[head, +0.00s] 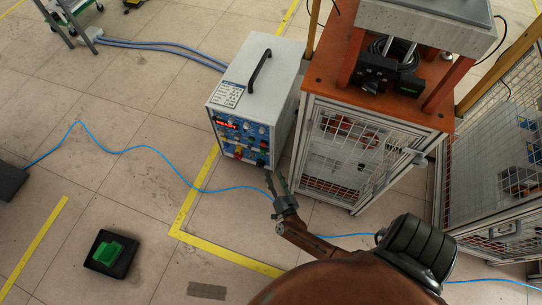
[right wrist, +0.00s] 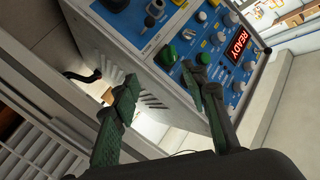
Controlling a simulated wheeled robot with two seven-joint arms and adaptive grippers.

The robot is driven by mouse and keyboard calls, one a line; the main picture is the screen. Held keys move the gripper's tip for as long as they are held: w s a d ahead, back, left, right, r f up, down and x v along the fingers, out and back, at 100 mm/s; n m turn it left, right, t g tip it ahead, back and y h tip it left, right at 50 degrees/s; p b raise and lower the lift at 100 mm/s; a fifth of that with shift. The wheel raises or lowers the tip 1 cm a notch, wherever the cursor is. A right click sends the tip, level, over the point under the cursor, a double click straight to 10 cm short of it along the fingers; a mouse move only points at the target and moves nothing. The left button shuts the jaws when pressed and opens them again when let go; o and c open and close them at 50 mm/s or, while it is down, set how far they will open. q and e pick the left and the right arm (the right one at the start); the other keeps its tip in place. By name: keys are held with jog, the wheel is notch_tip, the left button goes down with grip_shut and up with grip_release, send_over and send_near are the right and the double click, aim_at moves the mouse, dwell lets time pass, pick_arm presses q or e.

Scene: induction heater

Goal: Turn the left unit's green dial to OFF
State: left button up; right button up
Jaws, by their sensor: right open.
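The heater unit (head: 272,75) is a white box with a black top handle and a blue front panel (head: 240,138), standing on the floor in the head view. In the right wrist view its panel (right wrist: 180,25) carries a large green dial (right wrist: 167,55), with a smaller green knob (right wrist: 203,59) to its right. Which position the dial points to cannot be read. My right gripper (head: 276,177) is open and empty in front of the unit's lower right. In the right wrist view its fingers (right wrist: 160,78) are apart, with the green dial beyond the gap. My left gripper is not in view.
A red READY display (right wrist: 237,45) is lit on the panel. An orange-topped caged bench (head: 345,100) stands close on the unit's right. A blue cable (head: 150,148) crosses the floor. Floor left of the unit is mostly clear.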

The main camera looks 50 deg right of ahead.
aim_at(263, 154)
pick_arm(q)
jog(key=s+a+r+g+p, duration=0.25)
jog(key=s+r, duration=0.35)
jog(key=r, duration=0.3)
pick_arm(e)
jog(key=w+a+r+m+g+h, duration=0.1)
jog(key=w+r+m+g+h, duration=0.3)
jog(key=w+m, duration=0.3)
jog(key=shift+g, duration=0.6)
jog(key=shift+a+f+b+x, duration=0.15)
jog(key=shift+b+x, duration=0.35)
jog(key=shift+x, duration=0.8)
jog(key=shift+f+b+x, duration=0.3)
jog(key=shift+b+x, duration=0.25)
jog(key=shift+x, duration=0.75)
jog(key=shift+a+f+b+x, duration=0.15)
jog(key=shift+b+x, duration=0.35)
jog(key=shift+x, duration=0.85)
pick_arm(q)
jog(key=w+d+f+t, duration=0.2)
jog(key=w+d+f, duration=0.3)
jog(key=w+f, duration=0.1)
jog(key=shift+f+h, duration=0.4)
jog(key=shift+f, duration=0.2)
pick_arm(e)
jog(key=shift+d, duration=0.1)
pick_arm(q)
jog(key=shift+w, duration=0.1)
pick_arm(e)
jog(key=shift+c, duration=0.2)
